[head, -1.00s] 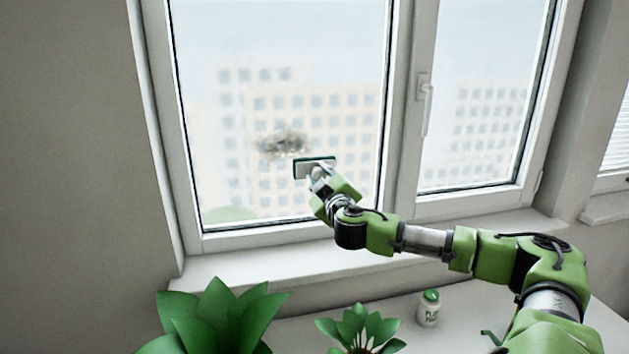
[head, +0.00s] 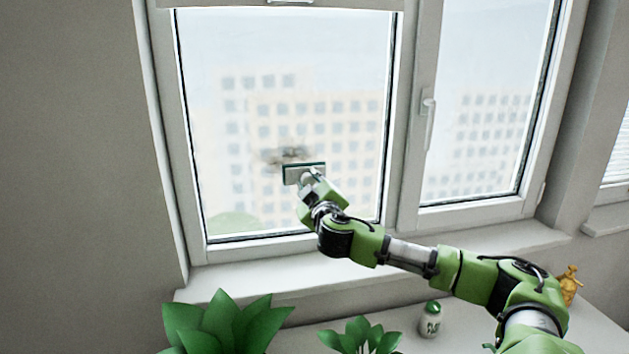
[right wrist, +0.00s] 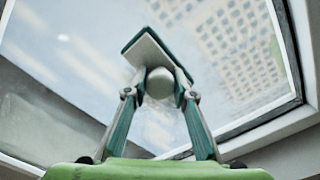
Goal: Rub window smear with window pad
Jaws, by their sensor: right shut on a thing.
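The window smear (head: 287,155) is a brown-grey smudge on the left window pane, faint, with its lower right part hidden behind the pad. The window pad (head: 304,172) is a flat pad with a dark green edge, at the lower right of the smear. In the right wrist view the pad (right wrist: 150,50) shows with a pale round knob between the fingers. My right gripper (head: 311,184) is shut on the pad's knob and holds the pad at or very near the glass; I cannot tell whether it touches. The left gripper is not in view.
A white sill (head: 260,283) runs below the window. A window handle (head: 429,115) sits on the frame.

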